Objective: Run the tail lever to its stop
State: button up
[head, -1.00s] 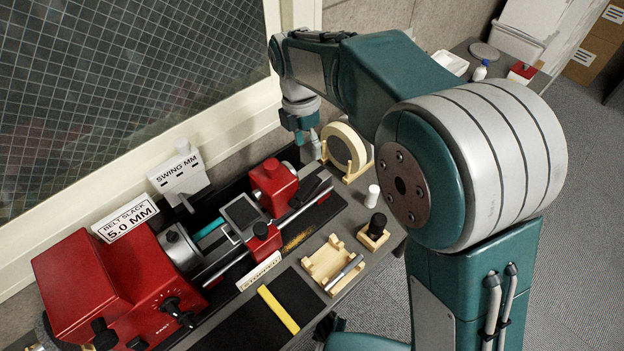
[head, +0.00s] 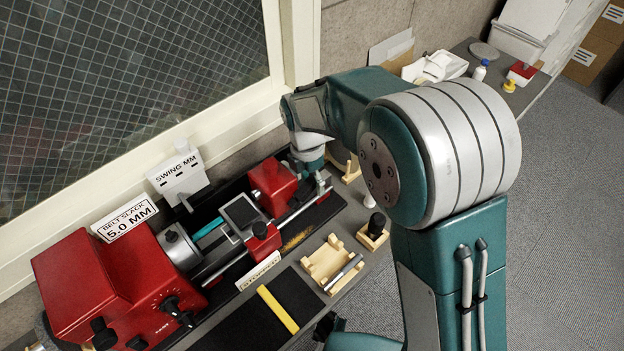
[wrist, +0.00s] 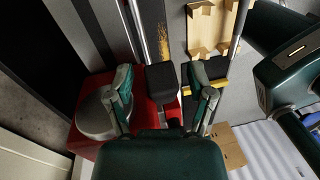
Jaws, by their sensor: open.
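The red tailstock (head: 272,184) stands at the right end of the lathe-like machine's bed in the head view. It also shows in the wrist view, with a round grey disc (wrist: 98,112) on it. A black block-shaped grip (wrist: 161,80) on a short stem, seemingly the tail lever's handle, sits between my fingers in the wrist view. My gripper (wrist: 160,92) is open, with one finger on each side of the grip and visible gaps. In the head view my gripper (head: 320,184) is low beside the tailstock and hides most of the lever.
The red headstock (head: 110,285) is at the left, with a belt slack sign. A wooden cradle (head: 325,265) with a metal rod and a dark knob on a wooden block (head: 373,228) stand in front of the bed. A wheel in a wooden stand is partly hidden behind my arm.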

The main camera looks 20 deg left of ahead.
grip_shut()
jog(key=shift+s, duration=0.1)
jog(key=shift+s+a+r+t+h, duration=0.2)
jog(key=shift+r+t+h, duration=0.15)
jog(key=shift+t, duration=0.25)
jog(key=shift+s+a+r+t+h, duration=0.1)
jog(key=shift+s+r+t+h, duration=0.2)
jog(key=shift+t, duration=0.3)
jog(key=shift+w, duration=0.1)
grip_release()
jog(key=shift+a, duration=0.1)
jog(key=shift+r, duration=0.15)
jog(key=shift+r, duration=0.35)
jog(key=v, duration=1.1)
jog(key=shift+a+f, duration=0.1)
jog(key=shift+a, duration=0.15)
